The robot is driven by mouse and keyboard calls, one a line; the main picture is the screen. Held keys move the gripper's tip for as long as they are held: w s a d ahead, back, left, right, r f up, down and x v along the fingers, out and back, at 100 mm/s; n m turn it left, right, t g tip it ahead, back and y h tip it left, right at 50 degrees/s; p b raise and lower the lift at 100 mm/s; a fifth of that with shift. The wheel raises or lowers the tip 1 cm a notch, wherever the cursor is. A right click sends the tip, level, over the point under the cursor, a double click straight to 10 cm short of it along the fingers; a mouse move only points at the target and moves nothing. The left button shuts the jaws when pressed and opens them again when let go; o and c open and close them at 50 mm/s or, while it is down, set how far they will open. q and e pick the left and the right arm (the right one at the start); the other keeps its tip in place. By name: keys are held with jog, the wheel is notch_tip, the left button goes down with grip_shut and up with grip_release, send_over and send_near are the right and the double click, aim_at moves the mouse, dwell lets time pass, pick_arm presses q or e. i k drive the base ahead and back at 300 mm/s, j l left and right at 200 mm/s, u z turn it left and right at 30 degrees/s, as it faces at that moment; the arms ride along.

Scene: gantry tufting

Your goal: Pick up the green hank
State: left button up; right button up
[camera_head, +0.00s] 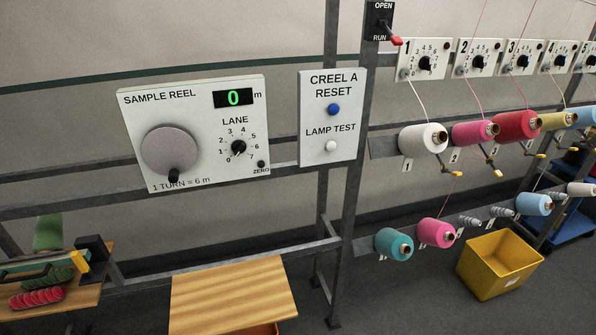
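Neither of my grippers is in view.
A black block (93,253) with a yellow part (79,261) stands beside the hanks. A bare wooden table (230,292) is at bottom centre.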

aim_at(58, 276)
jog(key=z, duration=1.4)
jog(key=u, duration=3.25)
jog(key=i+u, duration=0.15)
jog(key=u, duration=0.55)
jog(key=i+j+u, duration=0.2)
jog(key=i, duration=0.5)
jog(key=i+l+u, duration=0.2)
jog(key=i, duration=0.45)
jog(key=i+l+u, duration=0.2)
jog(key=i, duration=0.5)
jog(key=i+j, duration=0.1)
jog(key=i, duration=0.4)
jog(key=i+j+z, duration=0.1)
jog(key=i, duration=0.45)
jog(key=i+j, duration=0.15)
jog(key=i, duration=0.35)
jog(key=i+j, duration=0.15)
jog(key=i, duration=0.35)
jog(key=l+z, duration=0.05)
